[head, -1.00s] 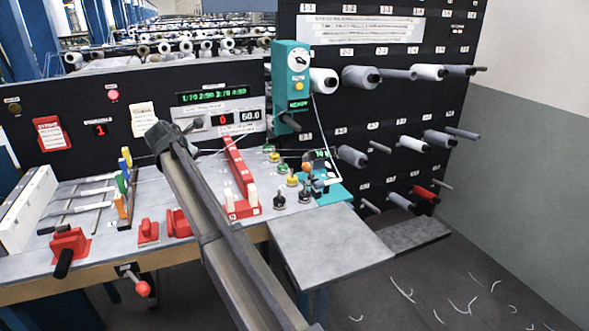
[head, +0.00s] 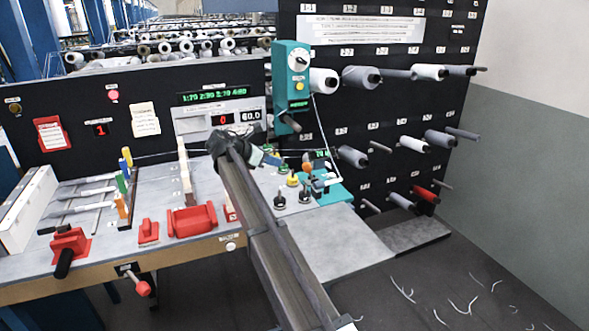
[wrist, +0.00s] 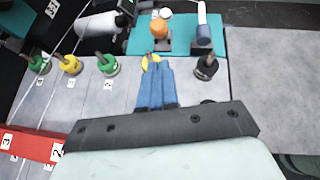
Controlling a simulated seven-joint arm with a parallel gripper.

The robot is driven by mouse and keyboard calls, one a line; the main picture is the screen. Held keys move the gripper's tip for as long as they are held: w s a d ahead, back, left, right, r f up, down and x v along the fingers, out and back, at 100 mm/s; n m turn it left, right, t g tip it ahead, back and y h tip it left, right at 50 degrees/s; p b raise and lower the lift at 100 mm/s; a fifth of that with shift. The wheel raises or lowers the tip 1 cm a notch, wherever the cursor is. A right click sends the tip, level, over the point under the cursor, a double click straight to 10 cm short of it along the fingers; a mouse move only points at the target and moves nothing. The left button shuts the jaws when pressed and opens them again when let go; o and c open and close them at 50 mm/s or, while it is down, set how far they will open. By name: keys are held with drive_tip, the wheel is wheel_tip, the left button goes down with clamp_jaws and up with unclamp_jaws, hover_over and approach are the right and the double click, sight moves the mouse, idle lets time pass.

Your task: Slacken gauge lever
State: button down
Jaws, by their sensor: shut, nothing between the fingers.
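A teal gauge base (head: 335,193) with a small green display sits at the right end of the grey bench. In the wrist view the teal plate (wrist: 185,35) carries an orange knob (wrist: 159,29) and a grey-blue fitting with a pale upright lever (wrist: 202,14). I cannot tell for certain which is the gauge lever. My gripper (head: 278,162) is just left of the base in the head view. In the wrist view its blue fingers (wrist: 155,70) are shut and empty, pointing at the yellow-based knob (wrist: 150,59), short of the teal plate. My arm hides part of the bench.
A black knob (wrist: 206,67) stands right of the fingers, with green and yellow knobs (wrist: 70,64) to the left. A teal box with a dial (head: 292,75) rises behind. Spool pegs (head: 352,156) project at the right. A bare grey shelf (head: 335,243) lies in front.

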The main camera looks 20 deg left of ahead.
sight(306, 164)
drive_tip(key=x, duration=1)
drive_tip(key=shift+a+f, duration=0.1)
idle(0.4)
drive_tip(key=shift+w+d+r+g+y, duration=0.1)
drive_tip(key=shift+d+r+g+y, duration=0.1)
drive_tip(key=shift+r+g+y, duration=0.15)
drive_tip(key=shift+w, duration=0.1)
drive_tip(key=shift+w+d+r+g+y, duration=0.35)
drive_tip(key=shift+d+r+g, duration=0.1)
drive_tip(key=shift+g, duration=0.1)
drive_tip(key=w+d+g+y, duration=0.1)
drive_tip(key=w+r+g+y, duration=0.1)
drive_tip(key=shift+d+r+y, duration=0.2)
drive_tip(key=shift+d+y, duration=0.1)
drive_tip(key=shift+d, duration=0.1)
drive_tip(key=shift+w+d+r+m+g+y, duration=0.2)
drive_tip(key=shift+w+d+m+g+y, duration=0.1)
drive_tip(key=shift+w+d+g+y, duration=1.05)
